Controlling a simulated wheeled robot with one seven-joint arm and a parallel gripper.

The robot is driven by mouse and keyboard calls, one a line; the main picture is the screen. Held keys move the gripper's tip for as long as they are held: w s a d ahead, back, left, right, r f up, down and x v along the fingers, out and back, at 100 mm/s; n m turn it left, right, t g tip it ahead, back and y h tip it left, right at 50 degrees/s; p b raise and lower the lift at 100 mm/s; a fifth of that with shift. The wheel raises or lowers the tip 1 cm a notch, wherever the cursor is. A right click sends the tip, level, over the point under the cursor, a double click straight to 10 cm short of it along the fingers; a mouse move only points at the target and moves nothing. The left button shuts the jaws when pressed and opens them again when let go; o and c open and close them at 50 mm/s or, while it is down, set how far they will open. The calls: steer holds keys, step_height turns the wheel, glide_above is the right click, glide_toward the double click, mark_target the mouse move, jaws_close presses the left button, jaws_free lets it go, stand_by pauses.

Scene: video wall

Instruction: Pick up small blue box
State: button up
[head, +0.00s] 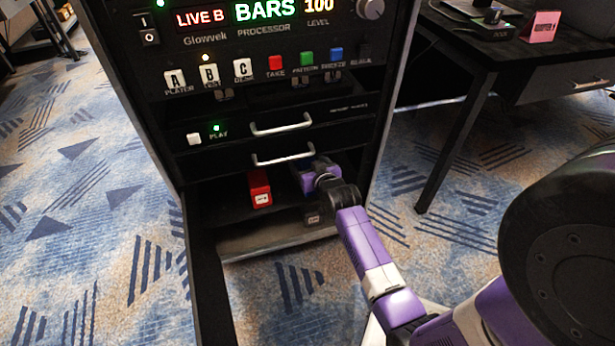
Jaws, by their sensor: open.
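My purple and black arm reaches into the open lower bay of the rack (190,150). My gripper (306,178) is inside the bay, to the right of a red box (260,190), and is open. Its fingertips are hard to make out against the dark interior. A small dark box with a pale label (314,216) stands below my wrist, near the bay's front edge.
Two drawers with metal handles (282,124) sit just above the bay. An open dark door (208,270) stands at the bay's left. A desk (480,45) with a pink card (543,27) stands at the right. Patterned carpet lies clear in front.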

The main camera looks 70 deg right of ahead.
steer(key=shift+w+d+f, duration=0.1)
steer(key=shift+w+d, duration=0.1)
steer(key=shift+w, duration=0.05)
steer(key=shift+c, duration=0.4)
steer(key=c, duration=1.4)
jaws_close()
